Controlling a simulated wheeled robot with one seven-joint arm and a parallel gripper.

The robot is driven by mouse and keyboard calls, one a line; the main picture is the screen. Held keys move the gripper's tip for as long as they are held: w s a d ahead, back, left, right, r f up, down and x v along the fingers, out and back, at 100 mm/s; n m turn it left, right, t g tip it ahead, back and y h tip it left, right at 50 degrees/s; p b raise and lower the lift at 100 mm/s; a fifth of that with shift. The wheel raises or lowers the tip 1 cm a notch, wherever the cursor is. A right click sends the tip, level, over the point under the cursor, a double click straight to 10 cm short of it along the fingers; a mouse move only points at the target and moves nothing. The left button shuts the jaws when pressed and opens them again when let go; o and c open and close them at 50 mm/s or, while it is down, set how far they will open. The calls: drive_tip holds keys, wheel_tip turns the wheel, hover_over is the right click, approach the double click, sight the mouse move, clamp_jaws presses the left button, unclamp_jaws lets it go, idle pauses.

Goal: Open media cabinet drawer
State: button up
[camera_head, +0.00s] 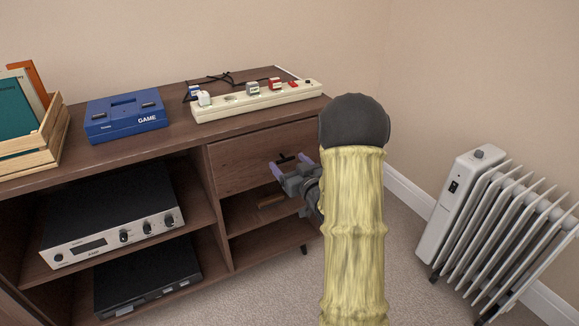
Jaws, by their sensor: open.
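The media cabinet (150,155) is dark brown wood and stands against the wall. Its drawer (232,162) is at the upper right, above an open shelf, and its front looks flush with the cabinet. A small dark handle (284,158) shows on the drawer front. My gripper (281,166) is open in front of the drawer, its fingertips close to the handle. I cannot tell whether they touch it. My yellow-sleeved arm hides the right edge of the drawer and part of the cabinet's right side.
On the cabinet top are a wooden crate (62,128), a blue game console (126,117) and a white power strip (255,100). A silver amplifier (112,225) and a black player (148,280) fill the left shelves. A white radiator (455,205) stands right; carpet (270,290) is clear in front.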

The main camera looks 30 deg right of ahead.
drive_tip(key=shift+w, duration=0.25)
drive_tip(key=shift+c, duration=0.3)
drive_tip(key=c, duration=1.3)
drive_tip(key=shift+c, duration=0.2)
